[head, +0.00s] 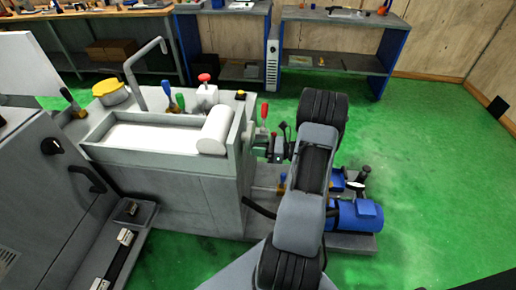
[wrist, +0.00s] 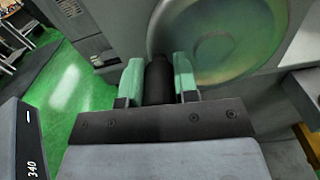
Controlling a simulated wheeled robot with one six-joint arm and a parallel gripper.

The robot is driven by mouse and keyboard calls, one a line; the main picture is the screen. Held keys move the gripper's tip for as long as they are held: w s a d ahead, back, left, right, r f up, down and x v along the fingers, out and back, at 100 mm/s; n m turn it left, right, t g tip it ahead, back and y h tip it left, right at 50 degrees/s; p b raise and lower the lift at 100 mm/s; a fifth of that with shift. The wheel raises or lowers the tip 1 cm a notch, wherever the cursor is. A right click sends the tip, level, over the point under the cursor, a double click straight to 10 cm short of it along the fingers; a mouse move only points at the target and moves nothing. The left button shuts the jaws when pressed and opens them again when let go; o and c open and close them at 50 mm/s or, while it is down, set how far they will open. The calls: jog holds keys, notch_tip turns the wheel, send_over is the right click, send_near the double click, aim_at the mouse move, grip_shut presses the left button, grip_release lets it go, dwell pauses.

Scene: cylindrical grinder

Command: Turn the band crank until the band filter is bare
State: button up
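The band filter (head: 165,165) is a grey tank in the head view. A plain white band (head: 150,136) lies in its tray, and a thick white roll (head: 214,130) sits at the tray's right end. In the wrist view, my gripper (wrist: 158,80) has its two green pads against either side of a black cylindrical handle, which appears to be the band crank (wrist: 158,72). A large round greenish disc (wrist: 212,40) is behind the handle. In the head view, my arm partly hides the area right of the tank, and the crank is too small to make out clearly.
A red-knobbed lever (head: 264,112), a red button (head: 204,78), a bent pipe (head: 133,80) and a yellow container (head: 111,92) are on or near the tank. A blue motor (head: 355,216) stands at right. Green floor (head: 425,150) is clear farther right.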

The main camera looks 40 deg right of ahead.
jog(key=c, duration=0.4)
jog(key=shift+f+n+b, duration=0.4)
jog(key=shift+f+b, duration=0.1)
jog(key=shift+b, duration=0.25)
jog(key=shift+f+n+b, duration=0.3)
jog(key=shift+n+b, duration=0.45)
jog(key=shift+n, duration=0.35)
jog(key=o, duration=0.9)
jog(key=v, duration=1.4)
jog(key=shift+w+r, duration=0.1)
